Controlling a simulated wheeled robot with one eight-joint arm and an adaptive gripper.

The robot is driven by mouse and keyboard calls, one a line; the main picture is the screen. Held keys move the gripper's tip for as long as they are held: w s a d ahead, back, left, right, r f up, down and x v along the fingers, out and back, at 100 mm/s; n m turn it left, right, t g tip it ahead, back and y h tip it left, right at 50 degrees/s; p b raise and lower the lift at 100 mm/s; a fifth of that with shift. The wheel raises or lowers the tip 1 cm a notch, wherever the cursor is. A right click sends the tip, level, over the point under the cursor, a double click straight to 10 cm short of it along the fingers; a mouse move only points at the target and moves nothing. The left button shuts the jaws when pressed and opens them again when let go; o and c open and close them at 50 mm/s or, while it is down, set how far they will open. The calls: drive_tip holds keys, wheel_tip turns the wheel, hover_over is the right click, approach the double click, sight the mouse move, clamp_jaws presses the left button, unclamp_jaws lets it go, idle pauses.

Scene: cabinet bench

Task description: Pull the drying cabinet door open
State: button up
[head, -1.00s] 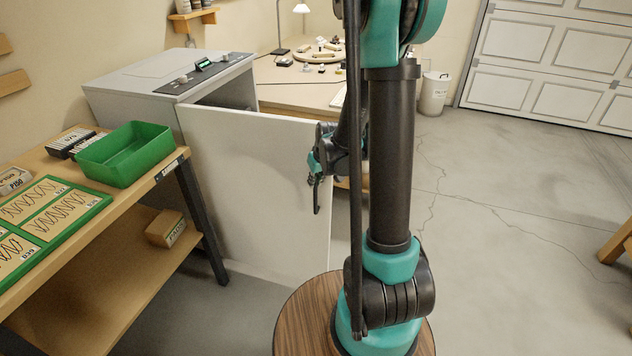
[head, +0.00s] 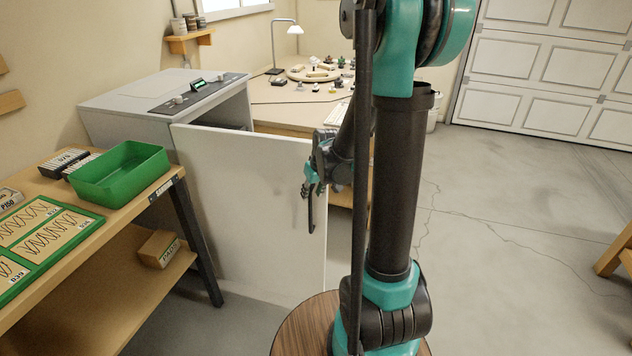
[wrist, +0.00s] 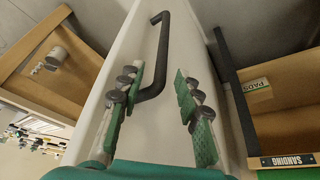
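The drying cabinet (head: 140,100) is a grey box with a dark control panel on top, at the left in the head view. Its white door (head: 245,210) stands swung well out from the front, with a gap behind its top edge. The door also shows in the wrist view (wrist: 160,130). A dark bar handle (wrist: 164,45) is on the door's face, and it shows near the door's free edge in the head view (head: 311,212). My gripper (wrist: 160,78) is open at the door's face. The handle's lower end lies between the fingers, nearer the left one; contact is unclear.
A wooden bench with a green bin (head: 120,172) and a lower shelf stands left of the door. A worktable (head: 285,115) with small parts and a lamp (head: 283,45) is behind the door.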

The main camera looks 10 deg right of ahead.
drive_tip(key=v, duration=0.7)
drive_tip(key=shift+r, duration=0.2)
drive_tip(key=s+d+f+m, duration=0.1)
drive_tip(key=s+f, duration=0.2)
drive_tip(key=s, duration=0.6)
drive_tip(key=s+d+f+m+h, duration=0.1)
drive_tip(key=s+f+m, duration=0.1)
drive_tip(key=s, duration=0.7)
drive_tip(key=shift+s+f, duration=0.2)
drive_tip(key=shift+f, duration=0.55)
idle(0.5)
